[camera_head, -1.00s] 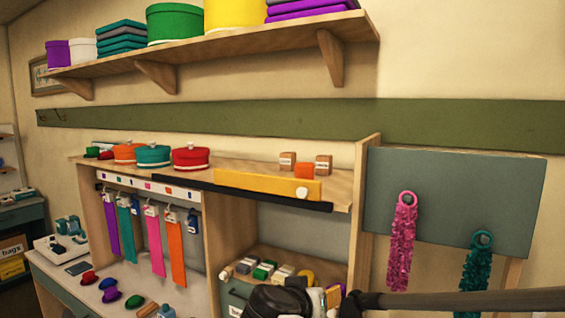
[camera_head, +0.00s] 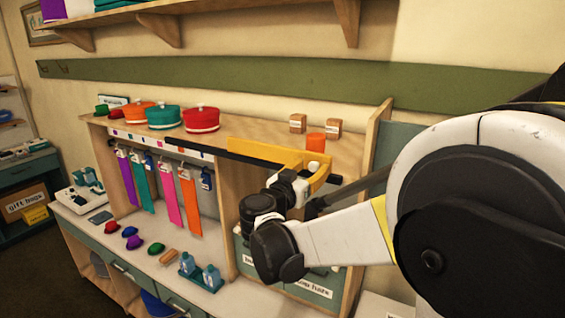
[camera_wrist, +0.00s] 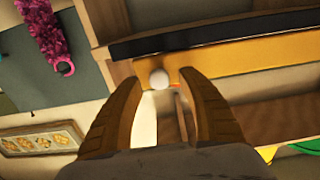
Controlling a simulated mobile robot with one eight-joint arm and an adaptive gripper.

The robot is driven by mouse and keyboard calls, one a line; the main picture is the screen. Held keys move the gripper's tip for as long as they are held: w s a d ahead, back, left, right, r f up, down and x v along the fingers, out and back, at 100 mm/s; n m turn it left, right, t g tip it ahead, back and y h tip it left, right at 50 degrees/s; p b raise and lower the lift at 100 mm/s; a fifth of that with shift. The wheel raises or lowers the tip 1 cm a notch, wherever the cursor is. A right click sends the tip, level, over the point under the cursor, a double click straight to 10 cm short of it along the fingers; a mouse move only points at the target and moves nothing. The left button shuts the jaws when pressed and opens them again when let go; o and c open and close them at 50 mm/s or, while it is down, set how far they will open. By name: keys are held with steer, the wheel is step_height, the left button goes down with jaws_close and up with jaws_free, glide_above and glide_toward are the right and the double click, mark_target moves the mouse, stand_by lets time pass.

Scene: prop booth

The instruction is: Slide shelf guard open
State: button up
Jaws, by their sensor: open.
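The shelf guard (camera_head: 262,150) is a yellow-orange bar along the front edge of the wooden shelf, on a black rail (camera_head: 203,149). Its round white knob (camera_head: 314,169) sits near its right end. In the wrist view the guard (camera_wrist: 255,57) runs to the right from the knob (camera_wrist: 158,78). My gripper (camera_wrist: 161,80) is open, with its two yellow fingers on either side of the knob. The knob lies at the level of the fingertips, with gaps beside it; whether a finger touches it is unclear. In the head view, the fingers hide part of the guard's right end.
An orange cup (camera_head: 316,141) and two small brown boxes (camera_head: 298,123) stand on the shelf behind the guard. Round lidded boxes (camera_head: 201,119) stand further left. Ribbons (camera_head: 190,205) hang below. A grey-green panel holds a pink garland (camera_wrist: 45,32).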

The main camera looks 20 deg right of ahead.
mark_target(256, 150)
steer(key=shift+x, duration=1)
jaws_close()
steer(key=w+a+b, duration=0.1)
steer(key=w+a, duration=0.3)
steer(key=w, duration=0.1)
steer(key=w+a+b, duration=0.1)
steer(key=w+a, duration=0.3)
steer(key=w, duration=0.1)
steer(key=w+a+b, duration=0.1)
steer(key=w+a, duration=0.3)
steer(key=w, duration=0.1)
steer(key=shift+w+a, duration=0.15)
steer(key=shift+w, duration=0.25)
jaws_free()
steer(key=shift+a, duration=0.15)
steer(key=shift+s, duration=0.1)
